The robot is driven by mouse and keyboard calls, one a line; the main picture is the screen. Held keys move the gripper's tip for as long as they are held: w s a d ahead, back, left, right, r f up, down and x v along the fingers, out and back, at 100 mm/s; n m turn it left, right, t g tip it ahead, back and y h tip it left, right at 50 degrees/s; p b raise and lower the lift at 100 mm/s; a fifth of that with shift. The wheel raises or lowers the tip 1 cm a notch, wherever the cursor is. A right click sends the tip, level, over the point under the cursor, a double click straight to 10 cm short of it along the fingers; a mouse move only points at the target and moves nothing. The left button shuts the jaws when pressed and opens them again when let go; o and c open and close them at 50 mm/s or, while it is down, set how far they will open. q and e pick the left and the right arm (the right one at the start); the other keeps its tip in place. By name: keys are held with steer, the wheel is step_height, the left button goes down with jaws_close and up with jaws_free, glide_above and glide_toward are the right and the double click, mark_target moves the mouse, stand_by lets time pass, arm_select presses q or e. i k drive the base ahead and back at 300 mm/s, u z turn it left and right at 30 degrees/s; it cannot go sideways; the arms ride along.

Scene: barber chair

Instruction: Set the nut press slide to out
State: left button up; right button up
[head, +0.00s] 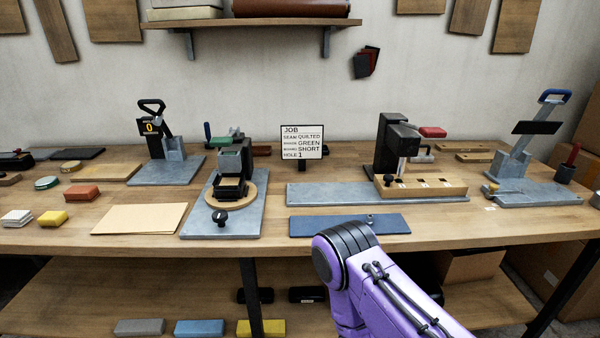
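No part is labelled as the nut press, so I cannot tell for certain which machine it is. One press (390,145) is black with a red-tipped lever (432,132). A wooden block with several dark sockets (445,187) and a black knob at its left end sits under it on a long grey plate (330,193). Another machine (235,158) has a green-gripped handle, a black carriage on a round wooden disc, and a black knob (222,218) at the front of its grey base. Neither of my grippers is in view; a purple arm of mine crosses the lower middle.
A job sign (302,142) reads quilted, green, short, hole 1. A blue mat (349,225) lies at the front edge, tan sheets (139,218) left of it. A black-handled machine (163,140) stands left, a blue-handled one (530,140) right. A shelf (250,22) is above.

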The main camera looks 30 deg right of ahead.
mark_target(411, 185)
steer(key=u, duration=0.85)
steer(key=k, duration=0.6)
steer(key=z, duration=1.15)
